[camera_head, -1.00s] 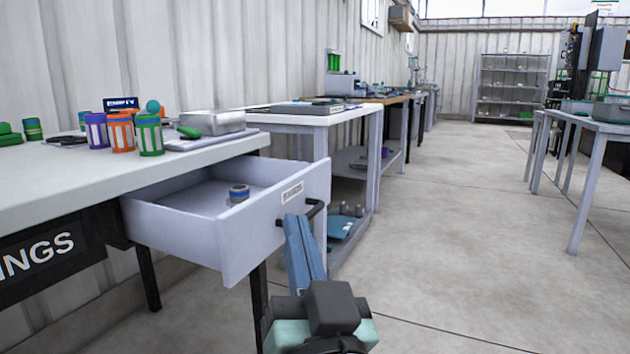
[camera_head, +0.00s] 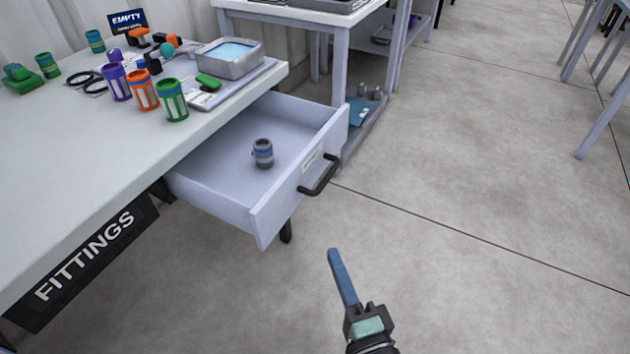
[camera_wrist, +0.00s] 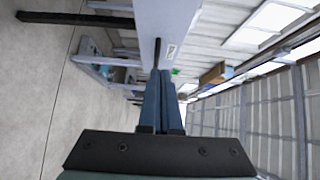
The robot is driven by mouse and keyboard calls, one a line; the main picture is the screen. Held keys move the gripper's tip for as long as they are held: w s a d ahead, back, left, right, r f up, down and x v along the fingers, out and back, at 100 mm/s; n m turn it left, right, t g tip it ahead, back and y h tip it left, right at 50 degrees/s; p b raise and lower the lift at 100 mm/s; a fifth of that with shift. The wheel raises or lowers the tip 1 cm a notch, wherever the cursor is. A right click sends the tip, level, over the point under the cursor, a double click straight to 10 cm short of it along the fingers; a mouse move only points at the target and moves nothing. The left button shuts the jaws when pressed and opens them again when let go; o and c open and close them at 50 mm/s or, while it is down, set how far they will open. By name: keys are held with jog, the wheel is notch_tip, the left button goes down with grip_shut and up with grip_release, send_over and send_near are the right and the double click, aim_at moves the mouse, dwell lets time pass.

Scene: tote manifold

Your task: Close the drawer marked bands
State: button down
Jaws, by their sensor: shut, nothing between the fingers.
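A pale grey drawer (camera_head: 225,204) under the white bench is pulled well out. Its front carries a black bar handle (camera_head: 319,176) and a small white label too small to read surely now. A grey ringed cylinder (camera_head: 263,153) stands inside the drawer. My gripper (camera_head: 334,252) has its blue fingers shut together and empty. In the head view it shows below and right of the handle, apart from it in the picture. In the wrist view the fingertips (camera_wrist: 160,72) point toward the drawer front (camera_wrist: 166,18); I cannot tell whether they touch it.
The white bench (camera_head: 60,200) bears a FITTINGS sign (camera_head: 85,255), several coloured cylinders, a metal tray (camera_head: 230,58) and small parts. Another table (camera_head: 290,15) with a lower shelf stands behind the drawer. The floor (camera_head: 460,200) to the right is open.

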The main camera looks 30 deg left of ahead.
jog(key=b, duration=0.2)
send_near(292, 194)
jog(key=x, duration=0.5)
jog(key=shift+w+d, duration=0.2)
jog(key=shift+w, duration=0.2)
jog(key=shift+a, duration=0.5)
